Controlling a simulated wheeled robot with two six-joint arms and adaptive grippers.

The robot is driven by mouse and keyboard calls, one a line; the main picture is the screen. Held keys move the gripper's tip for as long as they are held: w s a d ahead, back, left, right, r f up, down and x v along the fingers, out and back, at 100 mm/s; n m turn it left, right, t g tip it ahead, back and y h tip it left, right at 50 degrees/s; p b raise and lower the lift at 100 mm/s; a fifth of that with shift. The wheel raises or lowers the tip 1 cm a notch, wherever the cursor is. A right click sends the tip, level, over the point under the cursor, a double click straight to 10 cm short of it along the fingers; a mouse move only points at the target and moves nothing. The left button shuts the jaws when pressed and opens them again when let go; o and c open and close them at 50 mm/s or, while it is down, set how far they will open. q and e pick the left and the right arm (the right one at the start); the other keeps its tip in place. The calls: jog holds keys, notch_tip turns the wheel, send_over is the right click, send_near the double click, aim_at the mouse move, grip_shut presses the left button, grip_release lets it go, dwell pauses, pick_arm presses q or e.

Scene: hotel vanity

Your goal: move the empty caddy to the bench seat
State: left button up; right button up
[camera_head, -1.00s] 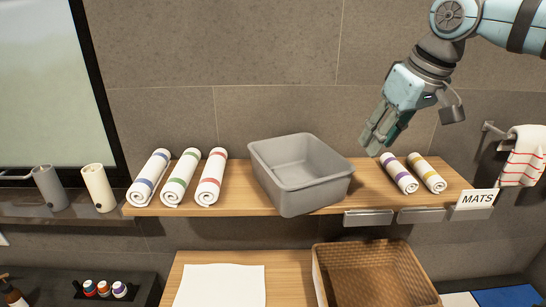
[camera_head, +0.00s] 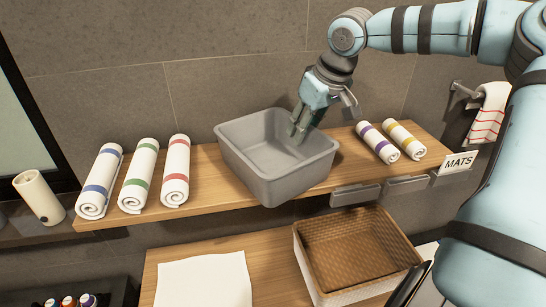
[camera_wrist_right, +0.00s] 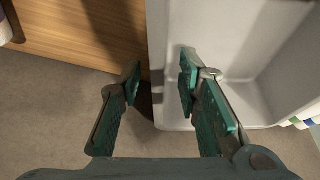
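The grey caddy (camera_head: 262,180) stands empty on the upper wooden shelf, between two groups of rolled towels. My right gripper (camera_head: 299,133) is at its back right side in the head view. In the right wrist view my right gripper (camera_wrist_right: 160,90) is open, its two fingers apart. One finger shows over the inside of the caddy (camera_wrist_right: 235,40), the other outside its wall, above the shelf. Whether either finger touches the wall I cannot tell. My left gripper is not in view. I cannot make out a bench seat for certain.
Three rolled towels (camera_head: 138,175) lie left of the caddy, two (camera_head: 378,142) right of it. Below are a wooden surface (camera_head: 275,262) with a white sheet (camera_head: 204,281) and a woven basket (camera_head: 315,290). A MATS sign (camera_head: 458,163) marks the shelf's right end.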

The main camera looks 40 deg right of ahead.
aim_at(294, 149)
jog(key=x, duration=0.4)
jog(key=shift+w+a, duration=0.1)
jog(key=shift+a, duration=0.05)
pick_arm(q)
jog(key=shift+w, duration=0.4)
pick_arm(e)
jog(key=c, duration=0.3)
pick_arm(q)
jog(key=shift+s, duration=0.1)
pick_arm(e)
grip_shut()
